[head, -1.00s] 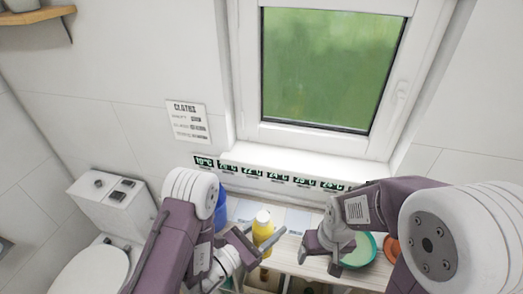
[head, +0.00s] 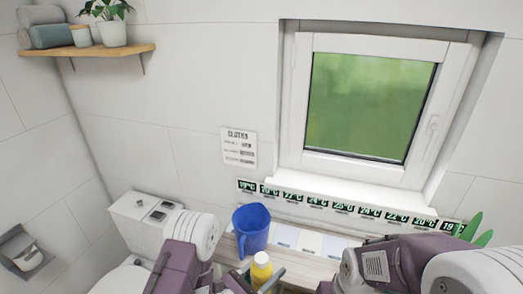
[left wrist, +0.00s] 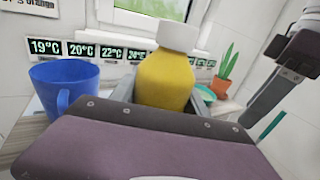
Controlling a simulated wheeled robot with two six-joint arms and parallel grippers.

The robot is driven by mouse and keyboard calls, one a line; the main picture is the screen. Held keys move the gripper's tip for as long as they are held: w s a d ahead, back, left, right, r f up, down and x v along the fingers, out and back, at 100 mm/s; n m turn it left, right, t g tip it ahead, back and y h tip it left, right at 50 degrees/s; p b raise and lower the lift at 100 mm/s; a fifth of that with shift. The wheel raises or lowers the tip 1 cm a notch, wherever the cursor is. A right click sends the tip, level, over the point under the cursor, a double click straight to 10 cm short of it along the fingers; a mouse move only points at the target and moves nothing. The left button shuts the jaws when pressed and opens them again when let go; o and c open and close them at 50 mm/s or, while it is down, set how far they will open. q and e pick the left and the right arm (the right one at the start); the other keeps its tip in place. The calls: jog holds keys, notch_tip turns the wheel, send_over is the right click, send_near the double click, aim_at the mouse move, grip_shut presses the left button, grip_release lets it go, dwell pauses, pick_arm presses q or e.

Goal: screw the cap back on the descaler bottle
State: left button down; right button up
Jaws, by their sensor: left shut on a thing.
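The descaler bottle is yellow (head: 261,272) and stands upright at the bottom edge of the head view. In the left wrist view the bottle (left wrist: 165,82) fills the middle, with a white cap (left wrist: 178,36) sitting on its top. How tightly the cap is screwed on cannot be seen. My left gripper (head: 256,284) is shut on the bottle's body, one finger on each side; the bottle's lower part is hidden. My right arm comes in at the lower right of the head view, its fingers cut off. Part of it (left wrist: 290,62) appears at the right of the left wrist view, apart from the cap.
A blue jug (head: 251,230) stands just behind and left of the bottle on the light wooden top (head: 304,268). A strip of temperature labels (head: 343,208) runs under the window. A potted plant (left wrist: 224,86) and a green bowl (left wrist: 206,93) stand to the right.

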pick_arm(q)
jog(key=w+a+f+n+t+y+b, duration=0.1)
jog(key=w+a+f+n+t+y, duration=0.15)
jog(key=a, duration=0.65)
jog(key=w+a+f+n+t+y+b, duration=0.1)
jog(key=w+a+f+n+t+y, duration=0.2)
jog(key=a, duration=0.5)
jog(key=s+a+f+y+b, duration=0.1)
jog(key=s+a+f+y, duration=0.2)
jog(key=s+a+f, duration=0.35)
jog(key=d+r+m+g+h, duration=0.1)
jog(key=h, duration=0.1)
jog(key=s+d+r+m+g+h, duration=0.1)
jog(key=d+h, duration=0.1)
jog(key=shift+d, duration=0.1)
